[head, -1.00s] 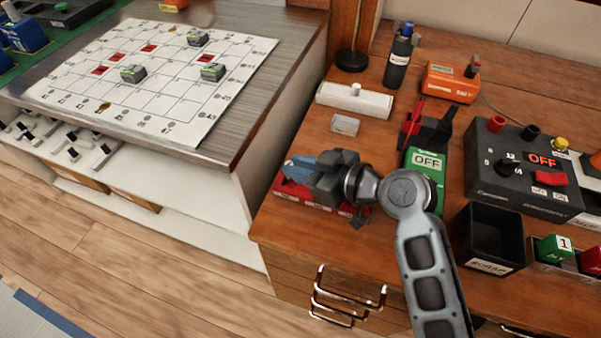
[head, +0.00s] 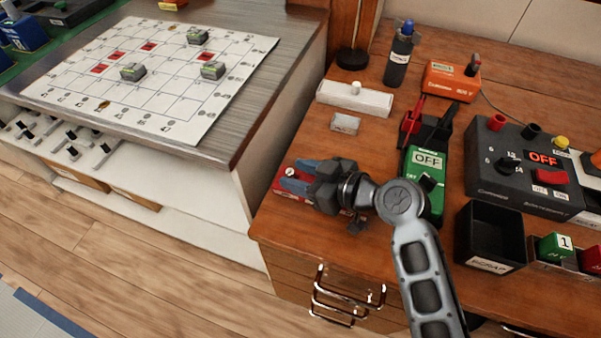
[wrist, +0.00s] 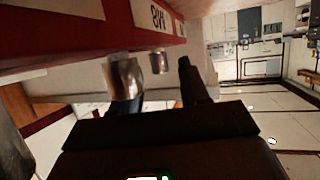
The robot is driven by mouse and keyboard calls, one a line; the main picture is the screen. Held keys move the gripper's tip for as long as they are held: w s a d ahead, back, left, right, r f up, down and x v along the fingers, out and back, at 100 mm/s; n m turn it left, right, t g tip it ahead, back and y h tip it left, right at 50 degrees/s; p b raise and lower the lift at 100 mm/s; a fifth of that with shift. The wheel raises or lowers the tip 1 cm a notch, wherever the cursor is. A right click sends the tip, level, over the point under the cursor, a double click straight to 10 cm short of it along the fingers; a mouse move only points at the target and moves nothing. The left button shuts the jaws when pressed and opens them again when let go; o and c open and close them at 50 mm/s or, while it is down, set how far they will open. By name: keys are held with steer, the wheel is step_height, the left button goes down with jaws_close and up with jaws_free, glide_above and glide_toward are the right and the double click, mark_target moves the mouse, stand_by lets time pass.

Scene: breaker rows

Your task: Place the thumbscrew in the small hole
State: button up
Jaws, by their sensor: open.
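A red block (head: 290,190) lies at the left front of the wooden bench, partly hidden under my gripper. A small silver knob-like piece (head: 290,172) shows at its far left end. My gripper (head: 297,176) is open, its blue-tipped fingers apart beside that piece. In the wrist view, the red block (wrist: 90,45) fills the top left, with an upside-down label reading M8. A larger silver cylinder (wrist: 125,75) and a smaller one (wrist: 158,61) stick out from it. The larger overlaps one finger. I cannot tell which is the thumbscrew, or whether a finger touches it. The small hole is hidden.
A small clear box (head: 345,123) and a white bar (head: 354,98) lie behind. A drop lies between this bench and the left worktop (head: 270,70).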

steer(key=shift+r, duration=0.1)
steer(key=shift+s+d+r, duration=0.1)
steer(key=shift+d, duration=0.05)
steer(key=v, duration=1.1)
steer(key=shift+s+d+r+b, duration=0.15)
steer(key=shift+s+d+b, duration=0.05)
steer(key=shift+b, duration=0.1)
